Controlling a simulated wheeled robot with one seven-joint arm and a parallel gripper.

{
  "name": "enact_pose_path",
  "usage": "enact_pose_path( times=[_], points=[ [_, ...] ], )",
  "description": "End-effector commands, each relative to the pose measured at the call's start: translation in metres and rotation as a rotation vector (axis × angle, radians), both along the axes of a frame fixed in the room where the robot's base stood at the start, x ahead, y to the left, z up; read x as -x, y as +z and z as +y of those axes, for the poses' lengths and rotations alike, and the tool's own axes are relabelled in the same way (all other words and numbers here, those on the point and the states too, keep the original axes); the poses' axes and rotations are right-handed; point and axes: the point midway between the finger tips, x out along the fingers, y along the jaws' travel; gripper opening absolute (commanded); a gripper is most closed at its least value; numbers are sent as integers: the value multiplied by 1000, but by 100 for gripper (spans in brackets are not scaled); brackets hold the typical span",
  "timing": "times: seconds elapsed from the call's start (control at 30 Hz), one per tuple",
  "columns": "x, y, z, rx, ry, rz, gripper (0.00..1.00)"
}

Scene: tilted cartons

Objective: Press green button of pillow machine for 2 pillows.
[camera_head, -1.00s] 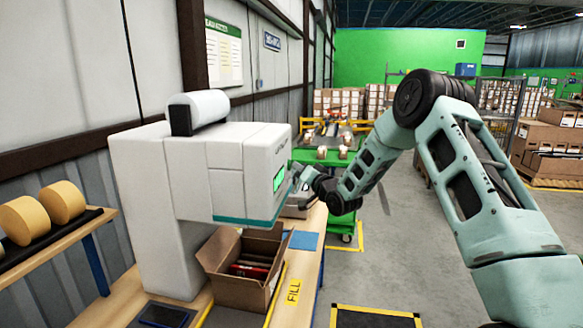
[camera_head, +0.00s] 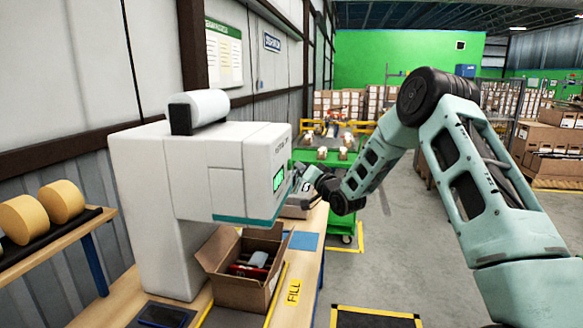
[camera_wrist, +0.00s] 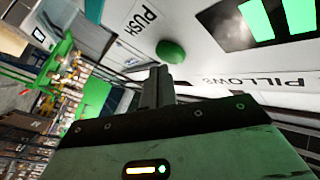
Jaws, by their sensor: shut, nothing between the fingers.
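The white pillow machine (camera_head: 190,170) stands on the bench at the left, its lit green screen (camera_head: 279,178) facing right. In the wrist view the round green button (camera_wrist: 170,52) sits on the white panel beside the word PUSH, with part of the screen (camera_wrist: 265,22) at upper right. My gripper (camera_wrist: 160,72) is shut and empty, its fingertips just below the button in that view; I cannot tell whether they touch it. In the head view my gripper (camera_head: 296,172) is at the machine's front face. An open carton (camera_head: 240,290) below the machine holds a grey item (camera_head: 258,259) and something red.
The wooden bench (camera_head: 305,262) carries a blue mat (camera_head: 303,240) and a FILL label. A shelf with yellow rolls (camera_head: 62,202) is at the left. A green cart (camera_head: 325,158) stands behind.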

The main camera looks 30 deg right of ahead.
Motion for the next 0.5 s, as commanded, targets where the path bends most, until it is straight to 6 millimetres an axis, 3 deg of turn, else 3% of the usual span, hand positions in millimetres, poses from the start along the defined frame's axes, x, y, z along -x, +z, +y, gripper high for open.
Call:
enact_pose_path(
  times=[0.5],
  points=[
    [6,0,-7,2,-2,0,0]
  ],
)
